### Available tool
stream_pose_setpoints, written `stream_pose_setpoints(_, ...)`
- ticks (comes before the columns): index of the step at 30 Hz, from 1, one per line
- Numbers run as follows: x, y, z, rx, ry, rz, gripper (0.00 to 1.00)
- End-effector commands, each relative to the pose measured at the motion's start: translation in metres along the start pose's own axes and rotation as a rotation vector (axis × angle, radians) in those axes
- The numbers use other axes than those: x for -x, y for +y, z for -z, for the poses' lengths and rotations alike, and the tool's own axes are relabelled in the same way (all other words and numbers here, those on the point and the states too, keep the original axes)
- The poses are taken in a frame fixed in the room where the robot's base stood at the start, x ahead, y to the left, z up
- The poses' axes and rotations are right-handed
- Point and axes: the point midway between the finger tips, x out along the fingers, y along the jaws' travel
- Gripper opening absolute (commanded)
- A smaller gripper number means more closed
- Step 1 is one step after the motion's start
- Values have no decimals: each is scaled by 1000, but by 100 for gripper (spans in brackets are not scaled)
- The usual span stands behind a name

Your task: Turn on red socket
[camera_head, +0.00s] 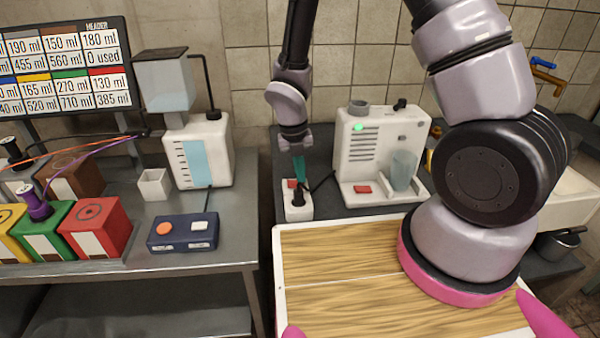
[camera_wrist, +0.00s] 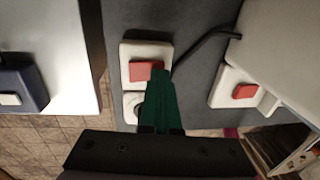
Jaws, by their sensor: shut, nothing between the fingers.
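The red socket is a white block (camera_head: 299,212) with a red rocker switch (camera_wrist: 139,72); it stands on the dark counter left of the white machine. In the wrist view, a round grey outlet (camera_wrist: 136,99) sits beside the switch on the block. My gripper (camera_wrist: 160,76) has teal fingers, closed together with nothing between them. In the head view, my gripper (camera_head: 300,172) points down at the block. Its tip overlaps the edge of the red switch in the wrist view; I cannot tell whether it touches. The fingers hide part of the block.
The white machine (camera_head: 352,149) has a lit green light, a red switch (camera_head: 362,189) and a glass (camera_head: 403,170). A black cable (camera_wrist: 205,42) runs to the block. A navy box (camera_head: 183,233) with orange and white buttons lies on the left table. A wooden board (camera_head: 335,262) is in front.

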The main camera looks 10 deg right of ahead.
Motion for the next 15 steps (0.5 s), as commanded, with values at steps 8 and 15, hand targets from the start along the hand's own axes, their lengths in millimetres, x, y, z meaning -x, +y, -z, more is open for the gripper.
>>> stream_pose_setpoints(8, 2, 6, 0, 2, 1, -1, 0)
stream_pose_setpoints(15, 6, 14, 0, -1, 1, 0, 0)
